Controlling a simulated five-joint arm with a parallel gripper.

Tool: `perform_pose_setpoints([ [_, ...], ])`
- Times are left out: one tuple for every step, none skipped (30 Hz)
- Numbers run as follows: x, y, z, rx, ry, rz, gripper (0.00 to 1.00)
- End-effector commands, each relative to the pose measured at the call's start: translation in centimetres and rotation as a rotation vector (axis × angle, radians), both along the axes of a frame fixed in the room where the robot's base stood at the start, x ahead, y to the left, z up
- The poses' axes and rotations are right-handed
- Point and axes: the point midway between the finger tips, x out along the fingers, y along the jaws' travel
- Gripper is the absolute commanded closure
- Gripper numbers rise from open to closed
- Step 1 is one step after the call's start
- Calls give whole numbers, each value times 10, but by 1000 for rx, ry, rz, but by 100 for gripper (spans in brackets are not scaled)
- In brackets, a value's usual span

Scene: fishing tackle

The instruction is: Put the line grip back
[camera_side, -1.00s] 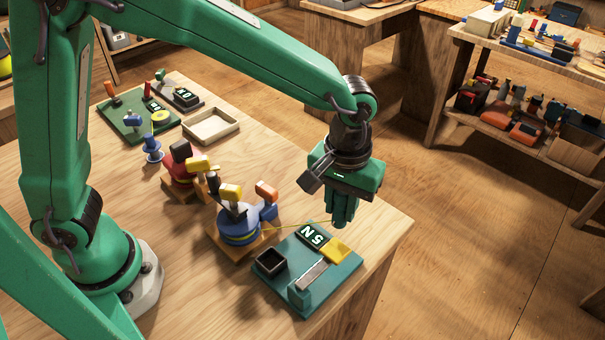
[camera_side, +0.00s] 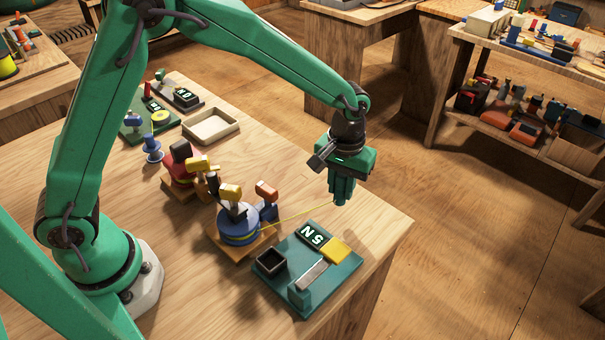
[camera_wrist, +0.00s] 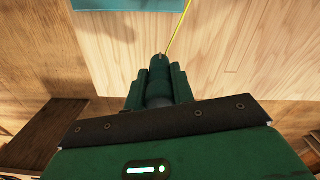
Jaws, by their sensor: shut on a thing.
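My gripper (camera_side: 342,202) hangs above the right part of the bench, past the far edge of the teal board, with its fingers pointing down. It is shut, and a thin yellow line (camera_side: 298,218) runs straight from the blue reel (camera_side: 239,225) up to its fingertips. The line grip at the line's end is hidden between the fingers. In the wrist view the fingers (camera_wrist: 160,62) are together and the line (camera_wrist: 178,32) leaves their tips toward the top. The teal board (camera_side: 335,279) carries a dark label, a yellow block (camera_side: 336,250), a grey metal strip and a black open cup (camera_side: 271,262).
A red reel (camera_side: 180,168) stands left of the blue one, with a small blue spool (camera_side: 152,150) behind. A shallow tray (camera_side: 211,125) and a green board (camera_side: 135,130) lie farther back. Bare bench surrounds the teal board's right side.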

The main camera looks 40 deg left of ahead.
Motion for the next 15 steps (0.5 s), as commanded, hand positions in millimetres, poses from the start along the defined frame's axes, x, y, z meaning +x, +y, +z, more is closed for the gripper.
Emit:
perform_pose_setpoints([
  [0, 0, 0, 0, -1, 0, 100],
  [0, 0, 0, 0, 0, 0, 100],
  [0, 0, -2, 0, 0, 0, 100],
  [0, 0, -3, 0, 0, 0, 100],
  [0, 0, -5, 0, 0, 0, 100],
  [0, 0, -8, 0, 0, 0, 100],
  [0, 0, -11, 0, 1, 0, 100],
  [0, 0, -15, 1, 1, 0, 100],
  [-1, 0, -20, 0, 2, 0, 100],
  [0, 0, -23, 1, 1, 0, 100],
  [0, 0, -27, 1, 1, 0, 100],
  [0, 0, -31, 1, 1, 0, 100],
  [0, 0, -34, 1, 1, 0, 100],
  [0, 0, -36, 0, 0, 0, 100],
  [0, 0, -38, 0, 0, 0, 100],
])
